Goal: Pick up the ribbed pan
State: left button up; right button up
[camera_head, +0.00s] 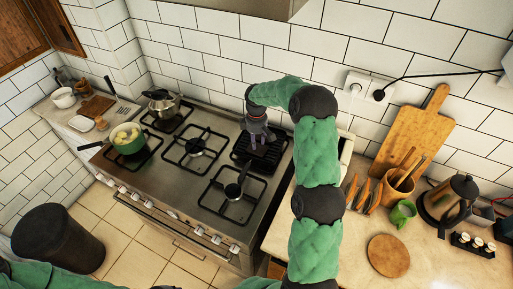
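The ribbed pan (270,156) is dark, with a ridged, squarish surface. It sits on the back right burner of the stove, and a dark handle seems to run from it toward the front right burner. My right gripper (257,139) points down right over the pan, its fingers at or just above the pan's far part. The gripper hides some of the pan, and I cannot tell whether it touches it or how far its fingers are apart. My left gripper is not in view; only green arm parts show at the bottom edge.
The stove (172,178) also bears a green pot (127,146) with a long handle and a steel pot (162,106).

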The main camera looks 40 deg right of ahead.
aim_at(257, 160)
notch_tip(257, 160, down, 10)
jog(key=shift+s+d+f, duration=0.1)
jog(key=shift+f, duration=0.15)
dwell(0.4)
grip_shut()
jog(key=shift+r, duration=0.1)
